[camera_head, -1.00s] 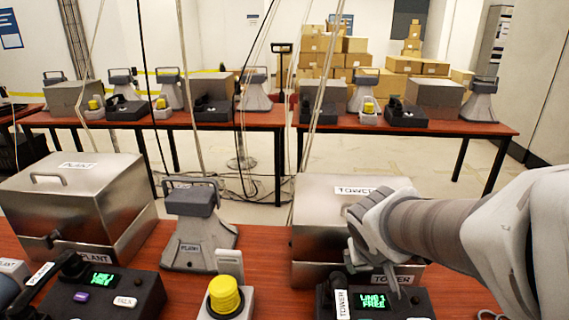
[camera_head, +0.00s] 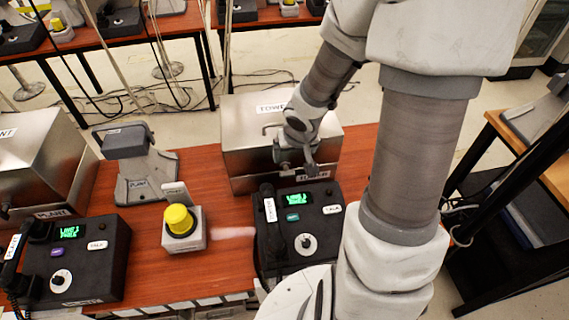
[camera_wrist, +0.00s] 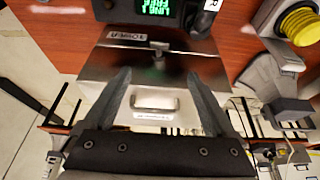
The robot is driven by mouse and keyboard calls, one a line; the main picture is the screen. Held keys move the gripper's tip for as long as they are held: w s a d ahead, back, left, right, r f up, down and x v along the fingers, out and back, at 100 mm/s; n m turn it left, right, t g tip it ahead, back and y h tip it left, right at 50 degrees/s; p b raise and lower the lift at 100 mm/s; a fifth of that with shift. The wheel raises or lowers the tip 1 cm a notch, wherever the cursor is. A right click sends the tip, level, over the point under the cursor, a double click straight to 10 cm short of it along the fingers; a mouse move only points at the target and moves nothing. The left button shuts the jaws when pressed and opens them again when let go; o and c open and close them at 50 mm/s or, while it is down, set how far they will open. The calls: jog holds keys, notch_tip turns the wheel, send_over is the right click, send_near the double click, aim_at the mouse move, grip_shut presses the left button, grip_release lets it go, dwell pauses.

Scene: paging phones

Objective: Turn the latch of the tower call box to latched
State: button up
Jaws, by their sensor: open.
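The tower call box (camera_head: 240,150) is a brushed-metal case with a sloped lid and a TOWER label, on the red-brown table. In the wrist view the box (camera_wrist: 100,66) appears upside down. Its latch (camera_wrist: 158,46) is a small metal knob at the front edge, beside the lower TOWER label (camera_wrist: 127,37). The lid handle (camera_wrist: 155,102) lies nearer the gripper's base. My gripper (camera_wrist: 158,75) is open and empty above the box, its fingers either side of the latch line and apart from it. In the head view, my gripper (camera_head: 298,165) hides the latch.
The tower phone console (camera_head: 300,225) with a corded handset (camera_head: 268,215) sits just in front of the box. A yellow button (camera_head: 179,220) on a grey base stands left. The plant call box (camera_head: 35,165) and plant phone console (camera_head: 75,260) are further left.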

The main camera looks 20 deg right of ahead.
aim_at(285, 176)
jog(key=b+x, duration=0.9)
jog(key=x, duration=0.7)
jog(key=shift+w+f+b, duration=0.15)
jog(key=shift+f+b, duration=0.15)
jog(key=shift+b, duration=0.1)
jog(key=c, duration=1.4)
jog(key=shift+a+f+b, duration=0.1)
jog(key=shift+f+b, duration=0.05)
jog(key=shift+b, duration=0.55)
jog(key=h+b, duration=0.1)
jog(key=b, duration=0.2)
jog(key=h+b, duration=0.1)
jog(key=b, duration=0.2)
jog(key=shift+w+a+f+n+g+h, duration=0.1)
jog(key=shift+a+f+n+g+h, duration=0.2)
jog(key=shift+a+f+h, duration=0.1)
jog(key=h+b, duration=0.1)
jog(key=b, duration=0.2)
jog(key=h+b, duration=0.1)
jog(key=b, duration=0.3)
jog(key=shift+a+n+h, duration=0.2)
jog(key=shift+n+h, duration=0.1)
jog(key=h+b, duration=0.1)
jog(key=b, duration=0.1)
jog(key=shift+a+r+b, duration=0.1)
jog(key=shift+r+b, duration=0.05)
jog(key=shift+b, duration=0.2)
jog(key=shift+r+g+h, duration=0.1)
jog(key=shift+g+h, duration=0.2)
